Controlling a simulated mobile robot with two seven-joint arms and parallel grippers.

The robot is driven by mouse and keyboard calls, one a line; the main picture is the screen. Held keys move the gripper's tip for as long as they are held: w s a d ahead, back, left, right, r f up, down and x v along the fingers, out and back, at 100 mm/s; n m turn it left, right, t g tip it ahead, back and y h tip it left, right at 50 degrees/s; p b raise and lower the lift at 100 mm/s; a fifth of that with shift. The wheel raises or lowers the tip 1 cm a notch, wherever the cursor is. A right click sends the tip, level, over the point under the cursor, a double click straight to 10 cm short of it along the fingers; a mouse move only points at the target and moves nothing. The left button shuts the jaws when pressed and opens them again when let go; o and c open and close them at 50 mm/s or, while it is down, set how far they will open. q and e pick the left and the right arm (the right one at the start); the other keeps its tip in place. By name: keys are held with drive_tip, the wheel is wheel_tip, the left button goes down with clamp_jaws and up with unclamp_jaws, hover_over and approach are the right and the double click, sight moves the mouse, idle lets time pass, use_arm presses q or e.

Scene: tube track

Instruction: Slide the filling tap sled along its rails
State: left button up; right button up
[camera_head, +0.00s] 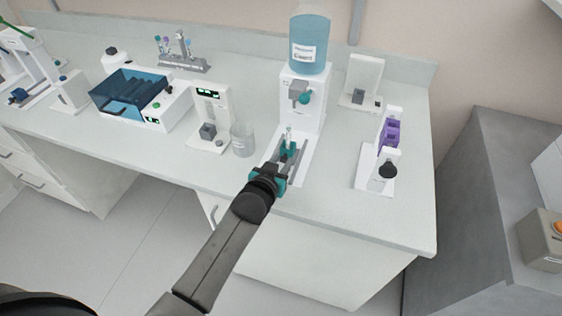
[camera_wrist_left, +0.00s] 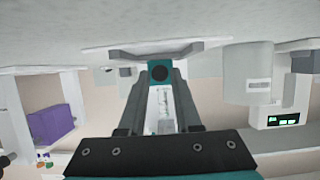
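The filling tap sled (camera_head: 289,147) is a small teal block on a white base in front of the filling stand, with a clear tube standing at it. In the left wrist view the teal block (camera_wrist_left: 159,73) with a dark round spot sits between the fingertips and fills the gap. My left gripper (camera_head: 291,152) reaches in from the front, its grey fingers on both sides of the block, seemingly shut on it. The tap (camera_head: 300,93) is on the stand above and behind the sled, below a blue liquid bottle (camera_head: 309,46). My right gripper is not in view.
A glass beaker (camera_head: 243,140) stands close left of the sled, beside a white device with a green display (camera_head: 211,104). A white stand with a purple part (camera_head: 391,134) is to the right. The bench (camera_head: 335,212) is clear at its front right.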

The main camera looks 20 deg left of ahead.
use_arm(q)
clamp_jaws()
idle(1.0)
